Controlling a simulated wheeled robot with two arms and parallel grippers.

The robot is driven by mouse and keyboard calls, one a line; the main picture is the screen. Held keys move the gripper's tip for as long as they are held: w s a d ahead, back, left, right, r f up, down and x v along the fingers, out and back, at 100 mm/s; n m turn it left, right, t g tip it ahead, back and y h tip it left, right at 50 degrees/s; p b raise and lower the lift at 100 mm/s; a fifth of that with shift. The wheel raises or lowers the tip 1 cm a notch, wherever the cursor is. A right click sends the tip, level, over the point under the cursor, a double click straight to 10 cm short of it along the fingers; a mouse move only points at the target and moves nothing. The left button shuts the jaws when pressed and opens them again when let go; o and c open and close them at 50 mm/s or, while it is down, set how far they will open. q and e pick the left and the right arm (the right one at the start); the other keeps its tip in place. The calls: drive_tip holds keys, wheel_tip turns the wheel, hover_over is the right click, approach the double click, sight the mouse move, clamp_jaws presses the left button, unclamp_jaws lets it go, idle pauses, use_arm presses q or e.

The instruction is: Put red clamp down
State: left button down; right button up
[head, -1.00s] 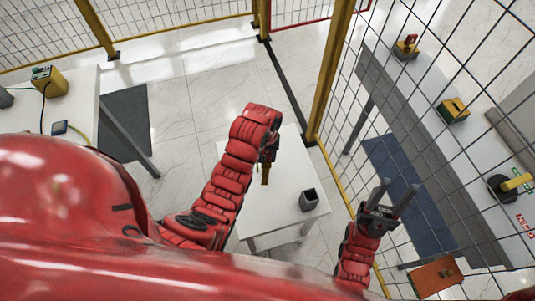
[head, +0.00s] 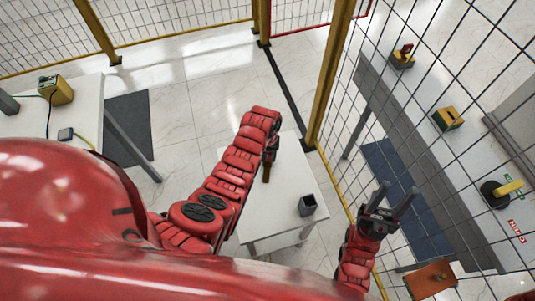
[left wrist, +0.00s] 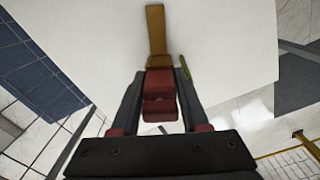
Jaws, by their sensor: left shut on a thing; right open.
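My left gripper (head: 271,152) is over the small white table (head: 285,225). In the left wrist view its two dark fingers (left wrist: 160,110) are shut on the red clamp (left wrist: 159,88). A brown-gold strip (left wrist: 156,35) extends from the clamp, over the white table top. In the head view this strip (head: 267,173) points down below the gripper; the clamp's red body is hard to tell from my red arm there. I cannot tell whether the strip touches the table. My right gripper (head: 389,203) is open and empty, right of the table.
A dark grey open box (head: 308,205) stands on the small table's right side. A yellow-framed mesh fence (head: 328,75) runs along the right, with a long bench (head: 410,130) behind it. Another white table (head: 85,112) is at the left. The small table's middle is clear.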

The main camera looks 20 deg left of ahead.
use_arm(q)
drive_tip(key=shift+c, duration=2)
unclamp_jaws()
drive_tip(key=shift+f, duration=0.1)
